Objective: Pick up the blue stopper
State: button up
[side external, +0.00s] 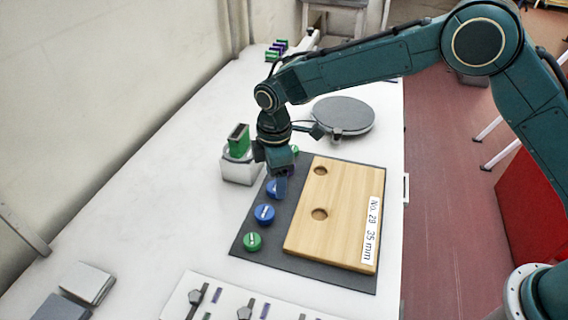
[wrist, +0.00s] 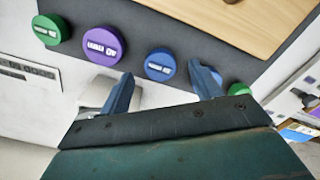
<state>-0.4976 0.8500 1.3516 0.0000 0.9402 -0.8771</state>
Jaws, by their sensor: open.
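Round stoppers with pale labels stand in a row on a dark mat (side external: 330,277). In the side view a blue stopper (side external: 264,214) stands beyond a green stopper (side external: 252,242); a second blue stopper (side external: 273,189) is partly hidden by my gripper (side external: 281,190). In the wrist view my gripper (wrist: 161,71) is open, one finger on each side of a blue stopper (wrist: 160,64), with nothing gripped. A purple stopper (wrist: 102,45) and a green stopper (wrist: 46,30) lie left of it. Another green one (wrist: 239,90) shows right of the right finger, which may hide a further stopper.
A wooden board (side external: 340,215) with two round holes and a label lies beside the row. A pale box (side external: 238,171) with a green block stands on the other side, close to my gripper. A grey round plate (side external: 343,115) is farther back. A white panel with pegs (side external: 235,305) is in front.

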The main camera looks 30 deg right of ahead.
jog(key=shift+f, duration=1.15)
jog(key=c, duration=1)
